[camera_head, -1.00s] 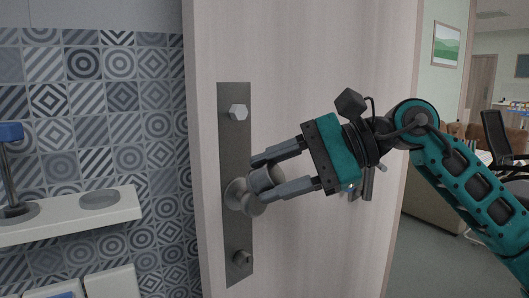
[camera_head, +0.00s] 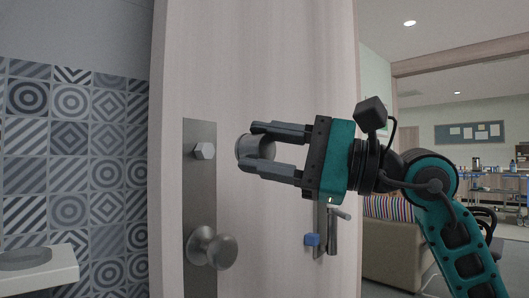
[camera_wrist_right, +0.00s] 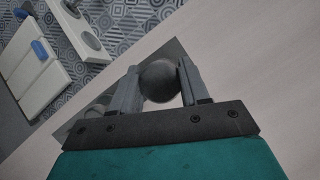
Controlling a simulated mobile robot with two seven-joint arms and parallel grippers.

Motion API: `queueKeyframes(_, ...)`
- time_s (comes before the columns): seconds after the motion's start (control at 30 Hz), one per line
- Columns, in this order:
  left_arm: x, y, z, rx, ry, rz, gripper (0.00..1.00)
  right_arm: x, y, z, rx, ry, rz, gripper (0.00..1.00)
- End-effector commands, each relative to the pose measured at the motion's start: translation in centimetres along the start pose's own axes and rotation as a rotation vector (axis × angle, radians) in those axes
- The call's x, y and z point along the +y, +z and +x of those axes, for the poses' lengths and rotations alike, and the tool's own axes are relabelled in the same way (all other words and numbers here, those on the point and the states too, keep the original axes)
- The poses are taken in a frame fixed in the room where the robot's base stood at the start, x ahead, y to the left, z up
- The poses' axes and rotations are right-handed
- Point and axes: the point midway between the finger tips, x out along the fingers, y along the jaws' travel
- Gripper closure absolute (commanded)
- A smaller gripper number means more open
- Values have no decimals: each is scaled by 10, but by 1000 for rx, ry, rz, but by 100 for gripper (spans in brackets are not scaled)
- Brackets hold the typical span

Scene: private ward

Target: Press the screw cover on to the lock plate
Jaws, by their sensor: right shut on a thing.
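The lock plate (camera_head: 194,185) is a tall dark metal strip on the pale wooden door. A hexagonal screw head (camera_head: 204,151) stands out near its top, and a round knob (camera_head: 212,248) sits below. My right gripper (camera_head: 262,150) is shut on a grey, rounded screw cover (camera_head: 252,147). The cover is at about the screw head's height, to its right in the head view, and appears apart from it. In the right wrist view the cover (camera_wrist_right: 159,82) sits between both fingers, with the plate partly hidden behind them. My left gripper is not in view.
A white shelf (camera_head: 55,268) juts from the patterned tile wall at the lower left.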

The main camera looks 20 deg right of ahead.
Motion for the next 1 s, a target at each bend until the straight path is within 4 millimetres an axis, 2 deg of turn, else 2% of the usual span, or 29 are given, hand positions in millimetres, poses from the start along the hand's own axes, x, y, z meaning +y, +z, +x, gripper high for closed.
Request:
queueKeyframes(0.3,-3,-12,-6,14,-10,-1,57,-2,-10,27,-1,2,3,91)
queueKeyframes(0.53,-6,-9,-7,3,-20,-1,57,-1,-18,44,-1,2,3,91)
queueKeyframes(1.0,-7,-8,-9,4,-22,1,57,0,-21,52,0,1,1,91)
